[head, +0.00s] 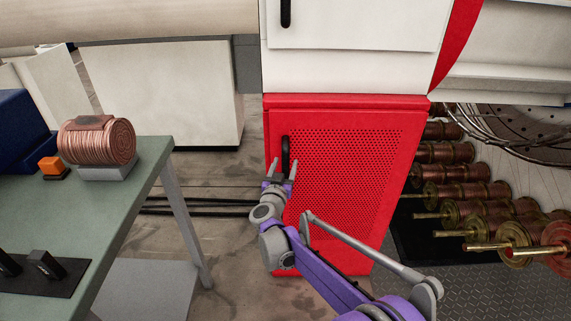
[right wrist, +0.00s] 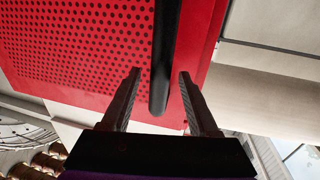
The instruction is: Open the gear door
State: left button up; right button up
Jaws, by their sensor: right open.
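The gear door is a red perforated panel (head: 350,170) on the lower part of the cabinet, and it looks shut. Its black vertical handle (head: 285,152) is on the door's left side. My right gripper (head: 281,170) is open at the lower part of the handle. In the right wrist view, the handle (right wrist: 165,65) comes down between the two open fingers (right wrist: 158,90), with a gap visible on each side. The red door (right wrist: 85,45) fills the upper left there. I cannot tell if a finger touches the door. My left gripper is not in view.
A green-topped table (head: 90,215) stands at the left, with a copper coil (head: 97,140) and an orange block (head: 52,165) on it. Several copper spools (head: 470,190) are on the right.

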jog(key=shift+w+d, duration=0.2)
jog(key=shift+w, duration=0.6)
grip_shut()
dwell(0.9)
